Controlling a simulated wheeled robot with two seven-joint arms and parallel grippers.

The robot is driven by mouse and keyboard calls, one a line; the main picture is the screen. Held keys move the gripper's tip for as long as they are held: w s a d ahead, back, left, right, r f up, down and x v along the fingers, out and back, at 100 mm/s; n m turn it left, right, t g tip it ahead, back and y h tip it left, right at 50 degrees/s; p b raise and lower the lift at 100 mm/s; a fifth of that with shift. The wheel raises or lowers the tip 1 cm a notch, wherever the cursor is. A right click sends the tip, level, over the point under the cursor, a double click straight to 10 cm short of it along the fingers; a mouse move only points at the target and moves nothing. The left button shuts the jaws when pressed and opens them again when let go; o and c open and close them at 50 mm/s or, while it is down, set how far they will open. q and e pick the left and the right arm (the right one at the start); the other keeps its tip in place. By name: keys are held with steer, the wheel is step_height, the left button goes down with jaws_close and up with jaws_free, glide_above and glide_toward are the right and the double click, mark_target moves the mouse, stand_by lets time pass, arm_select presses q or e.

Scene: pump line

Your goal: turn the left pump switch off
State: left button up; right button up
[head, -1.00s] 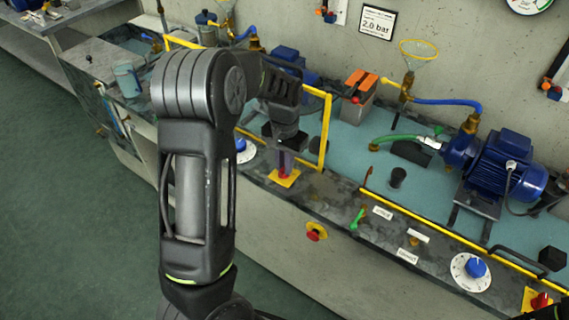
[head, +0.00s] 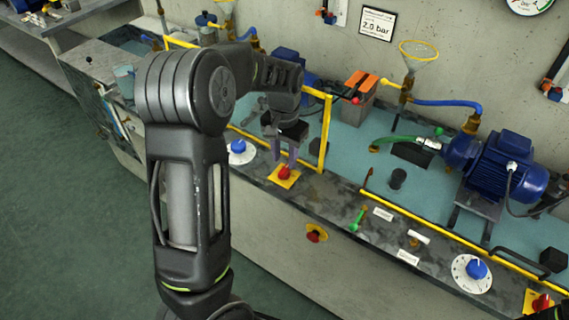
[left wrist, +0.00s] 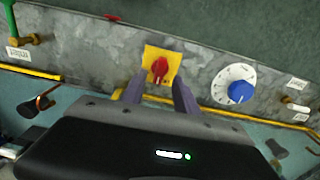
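The left pump switch is a red rotary knob (head: 284,173) on a yellow plate, on the grey front ledge. It also shows in the left wrist view (left wrist: 160,69), its grip close to upright in that picture. My left gripper (head: 283,162) is just above and behind the knob. Its two purple fingers are apart with nothing between them. In the left wrist view the fingertips (left wrist: 157,84) end just short of the yellow plate, and the knob is in full view beyond them. My right gripper cannot be made out.
A white dial with a blue knob (head: 238,147) sits left of the switch. A yellow rail frame (head: 325,130) stands close to the right of my gripper. A red emergency button (head: 315,233) is on the front wall. Another red switch (head: 541,301) is at bottom right.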

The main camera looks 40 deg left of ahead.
mark_target(285, 169)
arm_select(q)
step_height(285, 169, up, 4)
steer(key=shift+r, duration=0.1)
stand_by(0.6)
